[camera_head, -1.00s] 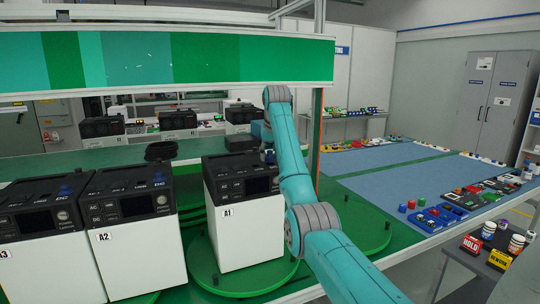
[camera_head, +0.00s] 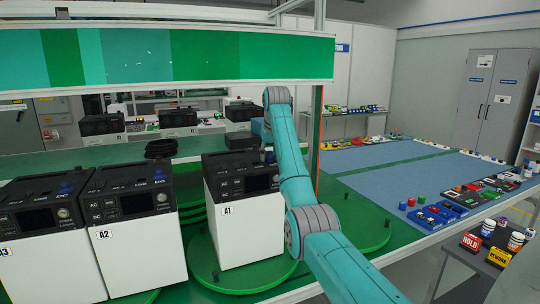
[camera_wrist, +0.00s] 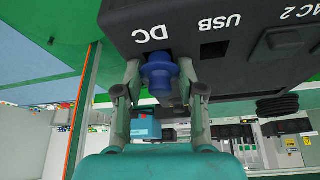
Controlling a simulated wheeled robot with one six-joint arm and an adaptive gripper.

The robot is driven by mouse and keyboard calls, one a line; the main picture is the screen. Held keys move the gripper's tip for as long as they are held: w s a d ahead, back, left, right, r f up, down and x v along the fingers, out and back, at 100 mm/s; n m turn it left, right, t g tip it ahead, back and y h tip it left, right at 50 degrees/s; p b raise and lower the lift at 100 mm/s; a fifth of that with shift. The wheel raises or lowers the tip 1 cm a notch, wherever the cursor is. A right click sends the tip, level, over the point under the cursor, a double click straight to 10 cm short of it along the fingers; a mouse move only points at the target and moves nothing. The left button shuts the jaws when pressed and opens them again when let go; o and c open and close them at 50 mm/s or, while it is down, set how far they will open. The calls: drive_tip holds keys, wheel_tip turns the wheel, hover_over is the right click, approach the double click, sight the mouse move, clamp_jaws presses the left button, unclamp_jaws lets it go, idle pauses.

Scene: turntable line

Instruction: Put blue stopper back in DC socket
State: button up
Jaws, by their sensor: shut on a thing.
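The blue stopper (camera_wrist: 160,74) is between the two fingers of my gripper (camera_wrist: 162,88) in the wrist view, and the gripper is shut on it. The stopper is at the edge of the black top of unit A1, just beside the white DC label (camera_wrist: 151,34).
Units A2 (camera_head: 142,250) and A3 (camera_head: 40,275) stand to the left, with blue stoppers on top. The USB opening (camera_wrist: 213,50) is beside the DC label. A blue-matted table (camera_head: 385,185) with small parts lies to the right. A black coil (camera_head: 160,149) lies behind.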

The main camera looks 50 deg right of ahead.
idle(0.3)
drive_tip(key=o, duration=0.9)
drive_tip(key=shift+r, duration=0.1)
wheel_tip(320, 180, up, 10)
drive_tip(key=shift+f, duration=0.1)
drive_tip(key=shift+s+a, duration=0.1)
